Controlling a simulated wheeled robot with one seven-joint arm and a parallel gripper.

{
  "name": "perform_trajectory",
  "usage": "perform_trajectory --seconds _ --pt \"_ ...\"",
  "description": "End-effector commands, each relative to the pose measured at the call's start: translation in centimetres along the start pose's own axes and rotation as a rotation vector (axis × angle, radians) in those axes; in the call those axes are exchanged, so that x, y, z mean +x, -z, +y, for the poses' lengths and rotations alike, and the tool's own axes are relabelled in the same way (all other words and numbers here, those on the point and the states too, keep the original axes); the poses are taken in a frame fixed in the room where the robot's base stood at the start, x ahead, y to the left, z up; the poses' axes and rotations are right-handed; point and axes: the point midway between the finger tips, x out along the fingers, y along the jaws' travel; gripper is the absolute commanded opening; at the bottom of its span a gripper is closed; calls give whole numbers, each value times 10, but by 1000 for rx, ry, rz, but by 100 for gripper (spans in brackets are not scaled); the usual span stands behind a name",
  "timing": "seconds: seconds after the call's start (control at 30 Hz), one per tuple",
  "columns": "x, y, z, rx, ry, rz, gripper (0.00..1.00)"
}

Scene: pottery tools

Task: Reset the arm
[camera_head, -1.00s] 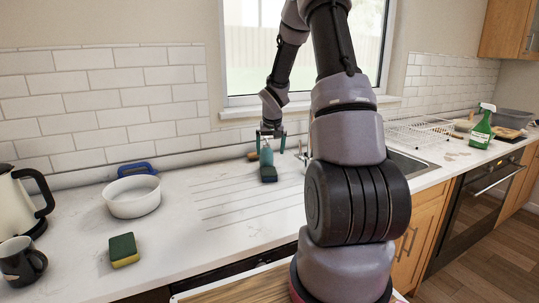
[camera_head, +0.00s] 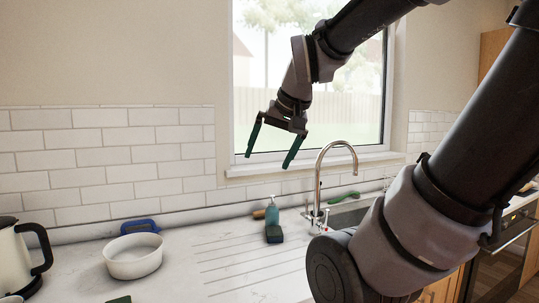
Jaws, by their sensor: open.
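My gripper (camera_head: 270,158) is open and empty. Its two green-edged fingers are spread apart and point down, in the air in front of the window and well above the counter. My arm reaches in from the right side of the view and bends down to the gripper. Nothing touches the fingers.
A white bowl (camera_head: 133,257), a blue brush (camera_head: 139,226) and a kettle (camera_head: 14,262) are at the left.

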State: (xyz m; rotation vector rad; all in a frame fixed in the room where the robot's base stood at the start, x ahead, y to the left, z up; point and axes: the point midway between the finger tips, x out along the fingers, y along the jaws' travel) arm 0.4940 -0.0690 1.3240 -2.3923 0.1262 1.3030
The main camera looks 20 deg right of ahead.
Motion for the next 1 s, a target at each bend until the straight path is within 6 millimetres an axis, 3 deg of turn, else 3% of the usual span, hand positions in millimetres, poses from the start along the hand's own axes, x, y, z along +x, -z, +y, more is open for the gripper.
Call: perform_trajectory --seconds 0.2,0.53,0.67,0.8,1.0 --pt "-16 -24 -5 1 58 -2 100" --pt "-16 -24 -5 1 59 -2 100" --pt "-14 -20 -5 -4 49 1 50" --pt "-5 0 -4 -36 -7 10 0" --pt "27 60 -2 -137 -140 20 0"
